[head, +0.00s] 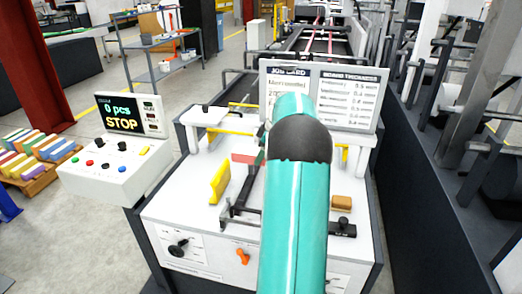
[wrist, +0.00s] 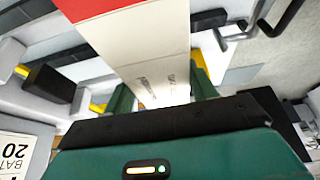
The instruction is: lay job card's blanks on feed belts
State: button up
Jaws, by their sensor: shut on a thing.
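In the wrist view my gripper (wrist: 162,90) is shut on a flat blank (wrist: 150,52), with one green finger at each side. The blank is cream-white with small print near the gripper and a red part toward the top. In the head view my teal arm hides the gripper; a small red piece (head: 243,158) shows left of the arm, perhaps the blank's end. The job card (head: 287,92) stands behind the feed table (head: 180,212), partly covered by my arm. In the wrist view dark strips (wrist: 105,66) pass beside and under the blank; I cannot tell whether it touches them.
A console (head: 125,175) at left has a display (head: 128,115) reading 0 pcs STOP. A yellow guide (head: 220,183) and a brown block (head: 342,202) are on the table. A pallet (head: 45,172) of coloured stacks is far left. Dark machine frames line the right.

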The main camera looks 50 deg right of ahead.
jog(key=shift+w+f, duration=0.1)
jog(key=shift+w, duration=0.1)
jog(key=shift+s+a, duration=0.2)
jog(key=shift+a, duration=0.05)
notch_tip(320, 180, down, 2)
jog(key=shift+d, duration=0.15)
jog(key=shift+f, duration=4.85)
jog(key=shift+f, duration=0.45)
jog(key=o, duration=1.4)
jog(key=shift+c, duration=0.2)
